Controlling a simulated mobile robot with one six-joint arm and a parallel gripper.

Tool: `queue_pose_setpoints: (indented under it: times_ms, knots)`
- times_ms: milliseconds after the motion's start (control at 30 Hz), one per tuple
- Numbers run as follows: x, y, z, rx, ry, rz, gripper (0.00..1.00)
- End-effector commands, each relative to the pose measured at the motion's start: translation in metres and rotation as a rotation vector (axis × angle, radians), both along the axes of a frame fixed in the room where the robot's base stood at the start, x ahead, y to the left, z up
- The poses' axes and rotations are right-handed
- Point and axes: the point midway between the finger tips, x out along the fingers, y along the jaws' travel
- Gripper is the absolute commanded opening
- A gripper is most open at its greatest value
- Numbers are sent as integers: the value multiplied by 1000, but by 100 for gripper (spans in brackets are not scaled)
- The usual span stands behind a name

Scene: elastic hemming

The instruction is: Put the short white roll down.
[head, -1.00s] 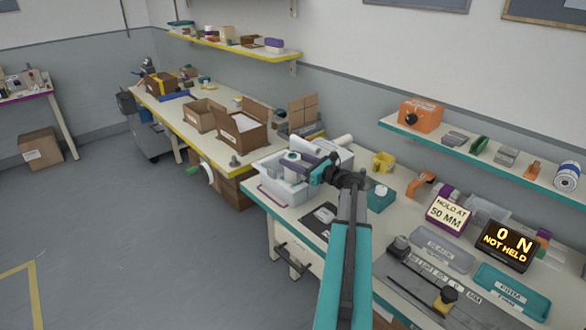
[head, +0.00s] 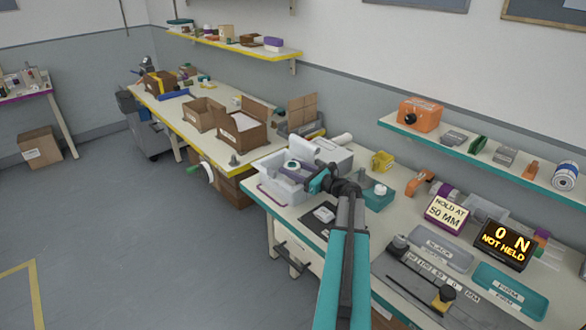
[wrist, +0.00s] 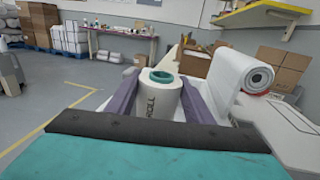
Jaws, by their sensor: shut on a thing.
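The short white roll (wrist: 158,105) has a teal core ring on top and dark lettering on its side. It stands upright between the two purple fingers of my gripper (wrist: 160,88), which is shut on it. In the head view my gripper (head: 300,174) is over a pale open bin (head: 283,195) on the near bench. The top of the roll (head: 292,163) shows there, its lower part hidden by the gripper and bin. I cannot tell whether its base touches the bin floor.
A larger white roll (wrist: 240,80) lies to the right in the wrist view. A teal box (head: 379,197) and a yellow bin (head: 382,161) stand to the right of my gripper. A display (head: 505,245) reads "0 N NOT HELD". Cardboard boxes (head: 240,130) sit on the bench behind.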

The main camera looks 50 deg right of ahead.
Motion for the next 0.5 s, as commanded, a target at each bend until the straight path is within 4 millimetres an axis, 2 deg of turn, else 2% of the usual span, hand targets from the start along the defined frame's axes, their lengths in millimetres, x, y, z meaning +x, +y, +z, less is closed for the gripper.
queue_pose_setpoints:
  times_ms: [500]
  knots:
    - [1,1,-8,0,-1,1,20]
